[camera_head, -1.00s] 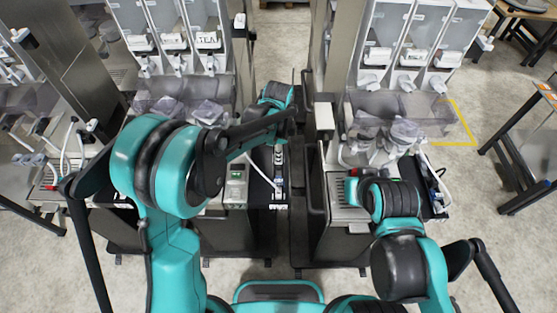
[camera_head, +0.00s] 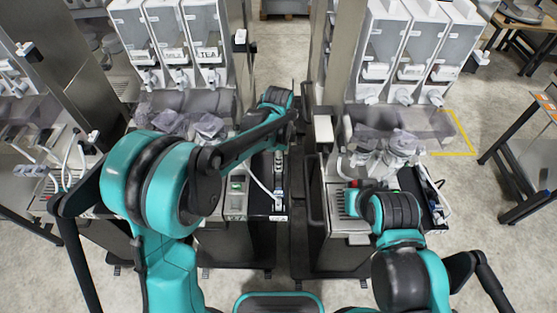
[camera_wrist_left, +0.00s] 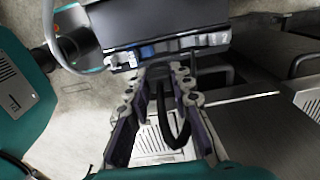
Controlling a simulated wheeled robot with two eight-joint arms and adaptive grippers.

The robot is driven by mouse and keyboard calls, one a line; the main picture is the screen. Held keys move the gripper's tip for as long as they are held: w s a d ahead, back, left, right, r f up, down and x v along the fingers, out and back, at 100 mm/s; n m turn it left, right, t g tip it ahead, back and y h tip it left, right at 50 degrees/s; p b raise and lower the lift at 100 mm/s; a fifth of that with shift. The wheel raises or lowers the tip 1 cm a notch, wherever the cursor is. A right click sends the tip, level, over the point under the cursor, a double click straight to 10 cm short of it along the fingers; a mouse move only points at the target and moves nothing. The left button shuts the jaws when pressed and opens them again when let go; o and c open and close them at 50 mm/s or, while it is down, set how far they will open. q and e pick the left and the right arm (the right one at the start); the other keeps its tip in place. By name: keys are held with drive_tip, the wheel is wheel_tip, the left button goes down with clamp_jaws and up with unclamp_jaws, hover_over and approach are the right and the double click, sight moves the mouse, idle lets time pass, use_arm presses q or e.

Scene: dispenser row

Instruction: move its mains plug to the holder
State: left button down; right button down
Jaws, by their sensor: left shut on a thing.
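My left gripper (camera_wrist_left: 167,72) shows in the left wrist view, its two fingers closing together at the tips. It is shut on a small dark piece, probably the mains plug, mostly hidden between the fingertips. A black cord (camera_wrist_left: 183,130) hangs in a loop from there between the fingers. Just beyond the tips is a dark panel (camera_wrist_left: 150,22) whose edge carries a blue part (camera_wrist_left: 147,50) and a white part (camera_wrist_left: 120,62). Which part is the holder I cannot tell. In the head view my left forearm hides most of the gripper. My right gripper's fingers do not show.
Dispensers (camera_head: 207,45) stand on the left machine, more dispensers (camera_head: 418,55) on the right one. A narrow dark gap separates the machines. A white cable (camera_head: 262,185) runs beside a strip of fittings (camera_head: 279,175). A slotted tray (camera_wrist_left: 155,150) lies below the gripper. Open floor (camera_head: 500,240) is at right.

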use_arm(q)
drive_tip(key=shift+r+p, duration=0.45)
drive_tip(key=shift+r, duration=0.3)
idle(0.4)
drive_tip(key=shift+r+p, duration=0.85)
drive_tip(key=shift+r, duration=0.6)
drive_tip(key=shift+f, duration=0.1)
